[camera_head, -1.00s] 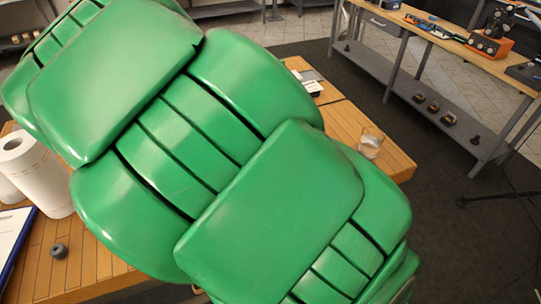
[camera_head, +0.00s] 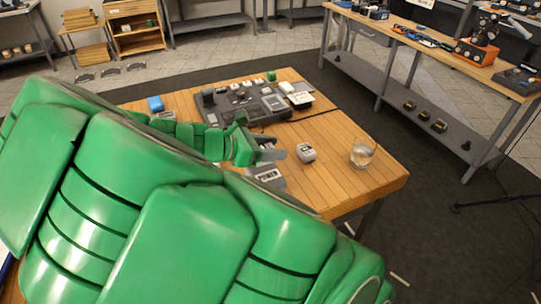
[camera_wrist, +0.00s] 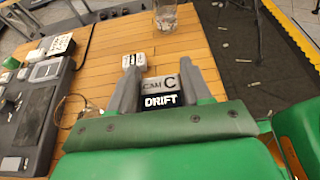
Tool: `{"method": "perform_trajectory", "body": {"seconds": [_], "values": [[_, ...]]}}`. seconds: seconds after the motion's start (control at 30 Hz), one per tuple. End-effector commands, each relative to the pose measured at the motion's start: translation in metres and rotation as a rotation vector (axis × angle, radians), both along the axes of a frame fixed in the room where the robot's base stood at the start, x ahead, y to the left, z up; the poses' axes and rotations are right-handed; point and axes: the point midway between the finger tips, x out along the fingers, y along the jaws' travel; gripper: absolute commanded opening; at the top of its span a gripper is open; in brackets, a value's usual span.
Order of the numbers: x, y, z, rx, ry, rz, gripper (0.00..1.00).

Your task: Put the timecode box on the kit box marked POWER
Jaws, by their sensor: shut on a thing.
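My gripper (camera_wrist: 165,90) is shut on a small box marked "CAM C" and "DRIFT" (camera_wrist: 160,84), which sits between its two grey fingers. I take this to be the timecode box. In the head view my gripper (camera_head: 272,155) is low over the wooden table, and a small light-faced box (camera_head: 268,175) shows right at its fingers. I cannot tell whether the box touches the table. A second small pale box (camera_head: 306,152) stands just beyond; it also shows in the wrist view (camera_wrist: 133,62). I cannot make out a kit box marked POWER.
A glass (camera_head: 362,155) stands near the right edge of the table (camera_head: 345,185). A grey console (camera_head: 245,103) and a blue item (camera_head: 155,104) are farther back. A workbench with tools (camera_head: 440,45) is at the right. My green arm hides much of the table.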

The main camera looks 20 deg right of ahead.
Motion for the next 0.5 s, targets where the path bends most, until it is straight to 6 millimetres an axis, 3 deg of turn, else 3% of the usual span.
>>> {"method": "perform_trajectory", "body": {"seconds": [0.23, 0.5], "values": [[0.001, 0.001, -0.025, 0.001, 0.0, 0.003, 0.17], [0.001, 0.0, -0.028, 0.001, -0.003, 0.002, 0.17]]}}
